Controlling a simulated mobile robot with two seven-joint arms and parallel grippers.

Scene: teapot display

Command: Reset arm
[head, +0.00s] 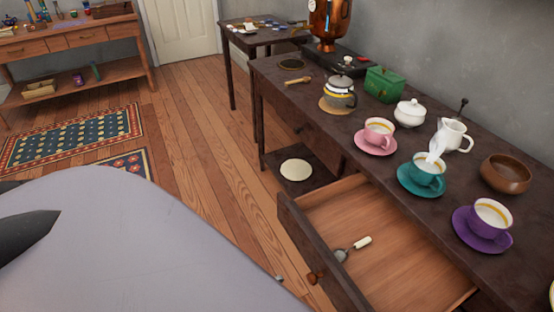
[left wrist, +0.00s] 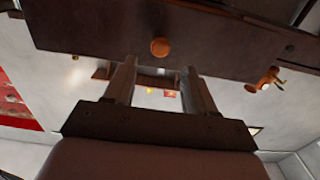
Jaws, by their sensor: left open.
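In the left wrist view my left gripper (left wrist: 157,70) is open, its two fingers apart with nothing between them. A dark wooden furniture front with a round orange-brown knob (left wrist: 160,47) shows beyond the fingertips, apart from them as far as I can tell. A dark pointed part at the left edge and a large pale grey shape in the foreground look like mine. My right gripper is in neither view.
The dark table's drawer (head: 400,270) stands open, with a white-handled utensil (head: 352,248) inside. Above it are a pink cup (head: 379,131), a teal cup (head: 427,170), a purple cup (head: 490,215), a white pitcher (head: 453,135) and a brown bowl (head: 506,175).

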